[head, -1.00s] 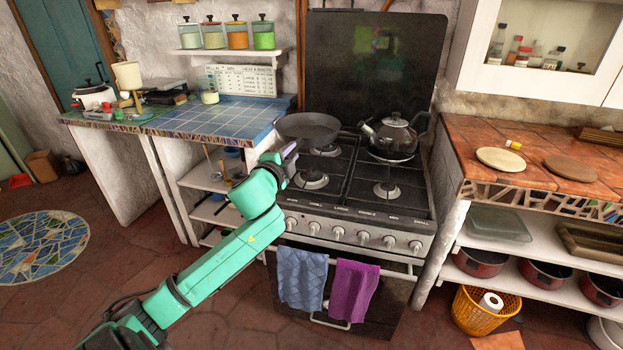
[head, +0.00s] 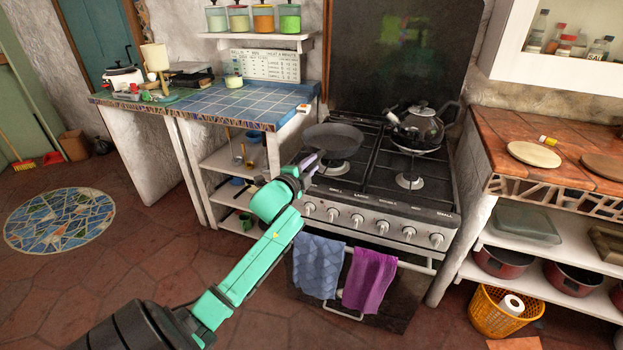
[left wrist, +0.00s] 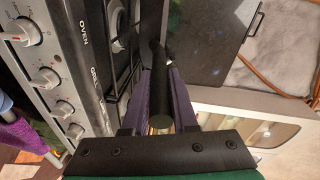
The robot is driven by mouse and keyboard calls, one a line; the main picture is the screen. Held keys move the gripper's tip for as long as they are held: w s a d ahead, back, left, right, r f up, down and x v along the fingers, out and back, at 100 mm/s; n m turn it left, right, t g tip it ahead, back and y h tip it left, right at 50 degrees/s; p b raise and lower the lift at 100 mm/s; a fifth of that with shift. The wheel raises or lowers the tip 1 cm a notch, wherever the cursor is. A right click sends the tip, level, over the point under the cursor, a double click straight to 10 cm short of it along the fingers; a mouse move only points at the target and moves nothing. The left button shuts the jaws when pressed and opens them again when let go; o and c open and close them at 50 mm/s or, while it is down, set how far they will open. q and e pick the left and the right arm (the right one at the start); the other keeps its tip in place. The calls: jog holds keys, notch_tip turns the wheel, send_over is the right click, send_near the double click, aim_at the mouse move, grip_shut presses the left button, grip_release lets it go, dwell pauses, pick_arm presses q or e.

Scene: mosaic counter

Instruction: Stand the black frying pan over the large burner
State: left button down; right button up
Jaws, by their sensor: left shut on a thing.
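The black frying pan (head: 333,138) is over the left side of the stove in the head view, behind the front-left burner (head: 333,167). It looks roughly level and hides the back-left burner. I cannot tell whether it touches the grate. My left gripper (head: 310,164) is shut on its handle. The left wrist view shows the dark handle (left wrist: 160,95) between the purple fingers. The front-right burner (head: 410,181) is bare. I cannot tell which burner is the large one. My right gripper is out of view.
A kettle (head: 420,124) stands on the back-right burner. The stove's dark lid (head: 395,60) stands upright behind. A blue tiled counter (head: 215,105) is at the left, an orange tiled one (head: 500,128) at the right. Two towels (head: 368,280) hang in front.

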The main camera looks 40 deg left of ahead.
pick_arm(q)
notch_tip(320, 180, down, 4)
jog(key=shift+r, duration=0.1)
jog(key=c, duration=0.7)
grip_release()
jog(key=shift+s+f, duration=0.1)
jog(key=shift+f, duration=0.2)
jog(key=shift+d+r, duration=0.1)
